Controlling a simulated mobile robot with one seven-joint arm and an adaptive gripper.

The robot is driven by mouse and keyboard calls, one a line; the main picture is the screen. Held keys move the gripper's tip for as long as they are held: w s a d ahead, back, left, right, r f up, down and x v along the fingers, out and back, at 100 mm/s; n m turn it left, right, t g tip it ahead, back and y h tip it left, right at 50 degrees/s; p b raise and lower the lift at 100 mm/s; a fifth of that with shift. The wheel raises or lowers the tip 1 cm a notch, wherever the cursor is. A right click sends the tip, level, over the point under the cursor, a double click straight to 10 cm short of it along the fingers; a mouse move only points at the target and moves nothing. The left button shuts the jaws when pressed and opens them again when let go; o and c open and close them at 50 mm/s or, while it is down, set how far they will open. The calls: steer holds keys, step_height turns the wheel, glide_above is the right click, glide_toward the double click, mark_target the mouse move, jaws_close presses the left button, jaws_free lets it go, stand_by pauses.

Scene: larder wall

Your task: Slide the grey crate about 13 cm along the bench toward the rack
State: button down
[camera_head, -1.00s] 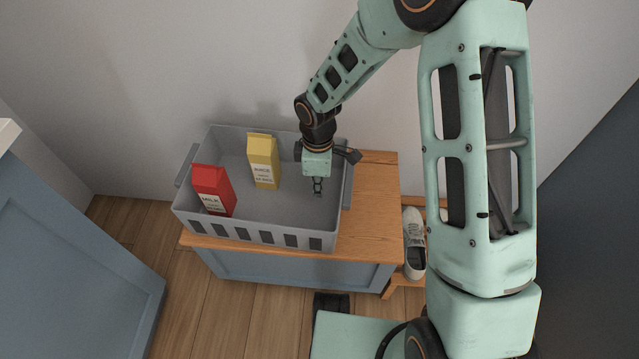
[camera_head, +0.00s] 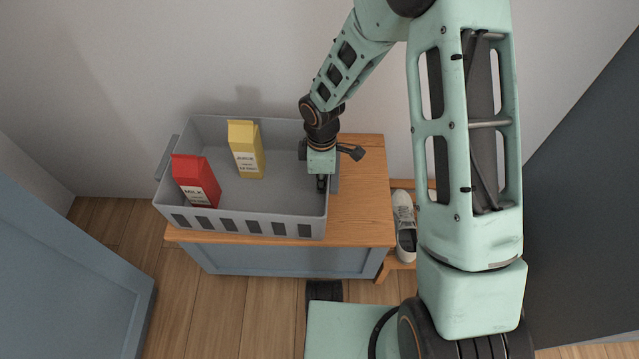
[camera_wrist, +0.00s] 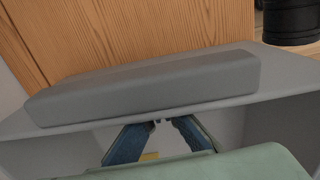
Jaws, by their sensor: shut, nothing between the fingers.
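The grey crate (camera_head: 270,222) stands on the wooden bench (camera_head: 362,195), its long side along the bench. A red milk carton (camera_head: 195,182) and a yellow juice carton (camera_head: 246,150) stand inside it, toward its left and middle. My gripper (camera_head: 321,185) points down inside the crate at its right end wall, shut and empty; I cannot tell whether it touches the wall. In the wrist view the fingers (camera_wrist: 158,124) show below the crate's grey end handle (camera_wrist: 150,88). The rack (camera_head: 396,262) is low and wooden, right of the bench.
A grey-white shoe (camera_head: 404,225) sits on the rack. The bench top right of the crate is clear. A wall runs behind the bench. A blue cabinet (camera_head: 65,270) stands at left, and a dark blue panel (camera_head: 580,200) at right.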

steer(key=d+p, duration=0.1)
steer(key=d, duration=0.3)
steer(key=d+p, duration=0.1)
steer(key=d, duration=0.4)
steer(key=d+p, duration=0.2)
steer(key=d, duration=0.2)
steer(key=shift+w+d, duration=0.2)
steer(key=shift+w, duration=0.2)
steer(key=shift+a, duration=0.1)
steer(key=shift+a, duration=0.25)
steer(key=a, duration=0.3)
step_height(320, 180, up, 10)
steer(key=p, duration=0.3)
steer(key=shift+s+a, duration=0.15)
steer(key=shift+a, duration=0.1)
